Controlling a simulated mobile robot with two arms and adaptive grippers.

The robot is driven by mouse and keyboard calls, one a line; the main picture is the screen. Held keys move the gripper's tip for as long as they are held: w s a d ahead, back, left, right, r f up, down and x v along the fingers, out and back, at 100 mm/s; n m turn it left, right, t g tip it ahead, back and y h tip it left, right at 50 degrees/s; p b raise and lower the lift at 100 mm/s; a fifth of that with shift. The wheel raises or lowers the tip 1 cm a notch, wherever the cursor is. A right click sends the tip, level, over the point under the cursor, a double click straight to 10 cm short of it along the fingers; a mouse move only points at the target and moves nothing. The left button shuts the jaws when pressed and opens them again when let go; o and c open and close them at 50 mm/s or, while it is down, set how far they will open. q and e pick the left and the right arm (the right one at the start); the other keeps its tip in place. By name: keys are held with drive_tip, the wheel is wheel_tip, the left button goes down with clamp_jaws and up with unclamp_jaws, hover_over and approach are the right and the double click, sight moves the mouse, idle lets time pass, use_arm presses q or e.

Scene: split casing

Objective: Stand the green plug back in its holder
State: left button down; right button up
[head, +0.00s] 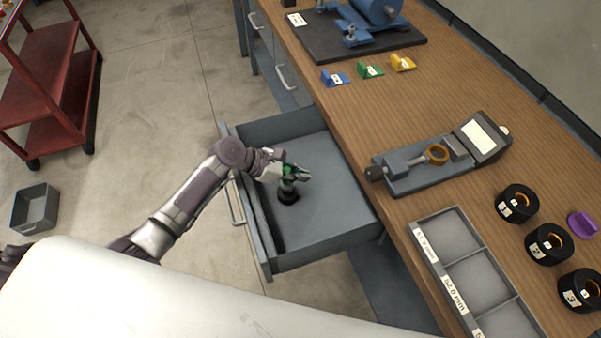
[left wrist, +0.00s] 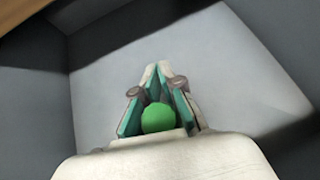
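The green plug (head: 287,183) is in the open drawer, at the fingers of my left gripper (head: 300,174). Its round green top (left wrist: 158,118) shows in the left wrist view between the two fingers (left wrist: 157,90), which close in on both sides of it. My right gripper is not in view.
The drawer (head: 325,212) has grey walls around the gripper, and its floor is otherwise clear. The wooden bench (head: 395,110) carries a gauge fixture (head: 420,175), a grey tray (head: 412,224), black rings (head: 517,203) and coloured tabs (head: 370,71). A red cart (head: 55,135) stands at left.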

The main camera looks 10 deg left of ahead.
use_arm(q)
drive_tip(key=shift+p, duration=0.3)
idle(0.5)
drive_tip(key=shift+f, duration=0.25)
idle(0.5)
drive_tip(key=c, duration=1.2)
unclamp_jaws()
drive_tip(key=shift+r, duration=0.15)
wheel_tip(320, 180, up, 8)
drive_tip(key=p, duration=0.9)
drive_tip(key=shift+f, duration=0.2)
